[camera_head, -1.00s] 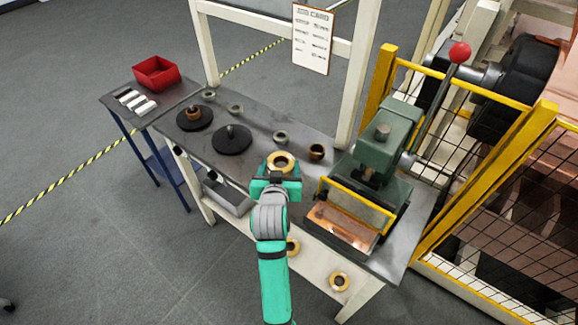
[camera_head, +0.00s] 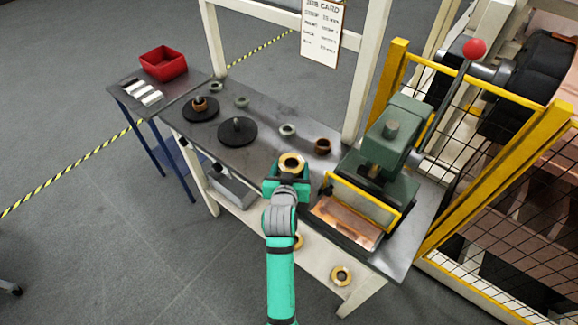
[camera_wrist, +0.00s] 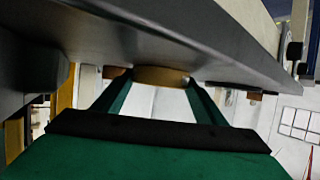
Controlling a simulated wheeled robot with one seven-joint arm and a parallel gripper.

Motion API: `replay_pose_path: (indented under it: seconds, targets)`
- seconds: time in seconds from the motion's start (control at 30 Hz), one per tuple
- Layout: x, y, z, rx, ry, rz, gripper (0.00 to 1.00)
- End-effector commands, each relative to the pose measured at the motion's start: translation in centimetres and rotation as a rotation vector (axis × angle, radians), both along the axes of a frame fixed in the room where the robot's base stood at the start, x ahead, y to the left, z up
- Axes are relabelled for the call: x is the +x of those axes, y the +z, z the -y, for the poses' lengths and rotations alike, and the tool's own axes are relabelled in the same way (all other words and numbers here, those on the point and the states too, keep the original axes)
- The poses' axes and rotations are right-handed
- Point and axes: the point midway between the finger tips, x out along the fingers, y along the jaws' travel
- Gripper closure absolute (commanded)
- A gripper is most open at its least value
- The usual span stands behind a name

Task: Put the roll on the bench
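More gold rolls (camera_head: 341,275) lie on the lower shelf. A red bin (camera_head: 163,64) stands on the side table. Bare bench top lies behind my gripper.

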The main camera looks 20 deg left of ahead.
Motion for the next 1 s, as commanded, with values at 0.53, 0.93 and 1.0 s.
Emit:
replay_pose_path:
  seconds: [0.53,0.93,1.0]
  targets:
    - [-0.8,0.6,0.0,0.001,0.002,0.000,0.16]
    - [-7.7,3.5,1.5,0.000,0.001,0.000,0.16]
    - [-8.7,3.9,1.8,0.001,0.001,0.000,0.16]
